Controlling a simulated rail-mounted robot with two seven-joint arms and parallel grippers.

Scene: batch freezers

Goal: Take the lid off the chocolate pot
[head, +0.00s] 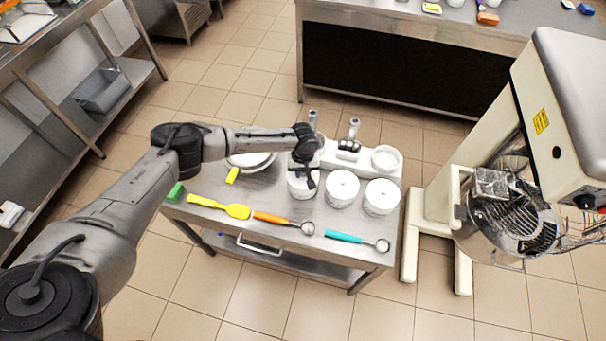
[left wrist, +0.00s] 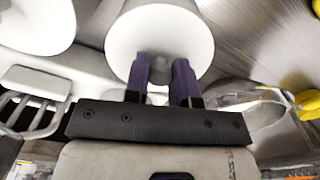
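Three white lidded pots stand in a row on the steel table: a left pot (head: 301,190), a middle pot (head: 342,190) and a right pot (head: 381,197). I cannot read which one holds chocolate. My left gripper (head: 304,178) reaches down over the left pot and hides much of its top. In the left wrist view, the purple fingers of my left gripper (left wrist: 161,75) stand close together on either side of a small knob, with the round white lid (left wrist: 160,28) behind them. The lid looks seated on the pot. My right gripper is not in view.
An orange scoop (head: 272,218), a teal scoop (head: 345,236) and a yellow spatula (head: 220,206) lie along the table's front. A white dispenser unit (head: 349,160) stands behind the pots. A large mixer (head: 500,190) is at the right.

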